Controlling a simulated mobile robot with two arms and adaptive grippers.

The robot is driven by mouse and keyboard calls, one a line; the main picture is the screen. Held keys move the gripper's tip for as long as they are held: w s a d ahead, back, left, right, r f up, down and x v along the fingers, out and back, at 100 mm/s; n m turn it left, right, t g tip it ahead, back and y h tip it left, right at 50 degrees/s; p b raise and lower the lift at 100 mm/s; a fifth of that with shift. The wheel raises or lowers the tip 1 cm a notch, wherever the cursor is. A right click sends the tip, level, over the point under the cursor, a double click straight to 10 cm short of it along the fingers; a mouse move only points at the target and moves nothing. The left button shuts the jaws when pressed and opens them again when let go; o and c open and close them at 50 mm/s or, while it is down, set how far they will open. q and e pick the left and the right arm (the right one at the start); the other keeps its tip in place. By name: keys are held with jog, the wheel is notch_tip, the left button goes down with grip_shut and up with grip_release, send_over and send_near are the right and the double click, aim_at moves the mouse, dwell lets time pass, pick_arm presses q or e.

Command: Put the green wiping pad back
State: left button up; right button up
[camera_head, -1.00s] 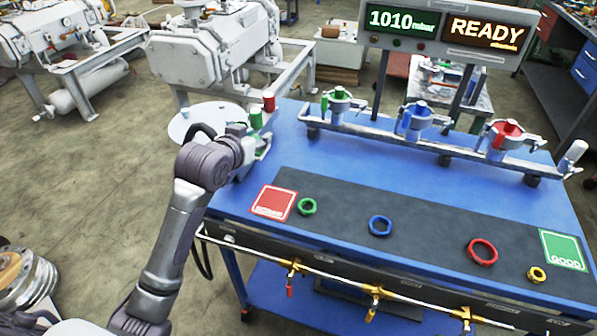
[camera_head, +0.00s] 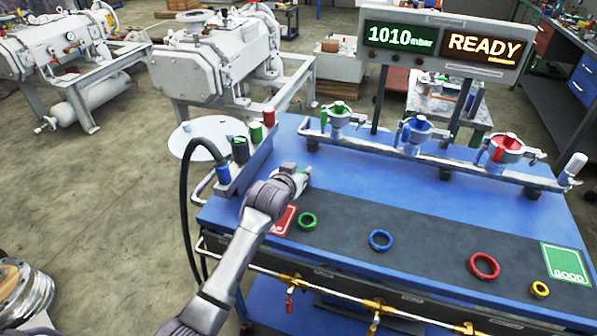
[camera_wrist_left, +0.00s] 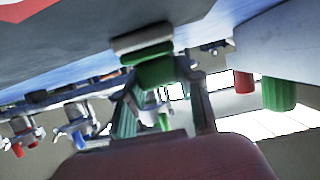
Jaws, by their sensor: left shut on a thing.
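My left gripper (camera_head: 300,177) is over the blue bench, above the left end of the dark mat and behind the red plate. In the left wrist view its fingers (camera_wrist_left: 160,85) are closed around a green block, which I take for the green wiping pad (camera_wrist_left: 156,72). Pale grey layers (camera_wrist_left: 142,42) show beyond the block, close to the bench surface. I cannot tell whether they touch the bench. In the head view the pad is mostly hidden by the gripper. My right gripper is not in view.
At the bench's left edge stand a red cylinder (camera_head: 269,116), a green cylinder (camera_head: 256,133), a dark-topped green holder (camera_head: 240,150) and a blue one (camera_head: 223,173). Several coloured rings lie on the dark mat (camera_head: 340,224). A pipe with valves (camera_head: 420,150) runs along the back.

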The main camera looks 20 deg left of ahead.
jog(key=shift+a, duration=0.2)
pick_arm(q)
jog(key=o, duration=1.1)
jog(key=shift+f, duration=0.1)
jog(key=shift+o, duration=0.2)
jog(key=v, duration=1.2)
jog(key=shift+p, duration=0.3)
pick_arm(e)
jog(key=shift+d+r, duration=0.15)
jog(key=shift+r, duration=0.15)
